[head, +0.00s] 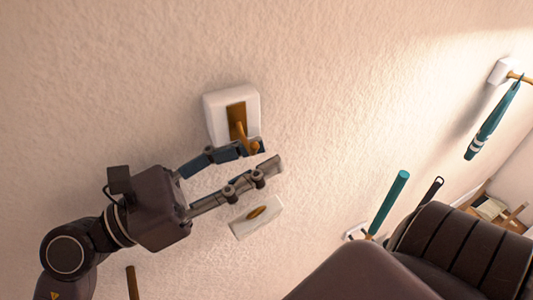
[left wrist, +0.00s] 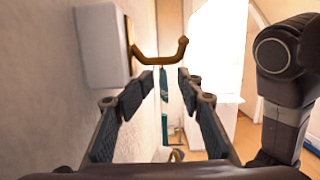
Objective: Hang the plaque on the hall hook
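A hook (head: 241,128) of brass colour sticks out from a white block (head: 218,103) on the wall; the hook also shows at the top of the left wrist view (left wrist: 160,58). My left gripper (head: 271,156) is just below and in front of it, fingers apart with nothing visible between them. I cannot tell whether a finger touches the hook. Below the fingers is a small white piece with a brass-coloured oval part (head: 258,217); I cannot tell whether it is the plaque or another wall mount. No other plaque shows. My right gripper is out of view.
A closed teal umbrella-like object (head: 490,126) hangs from another wall hook at the upper right. A teal rod (head: 389,202) stands out lower right, beside my dark body parts. A brown rod (head: 131,283) shows at the bottom left. The wall above the hook is bare.

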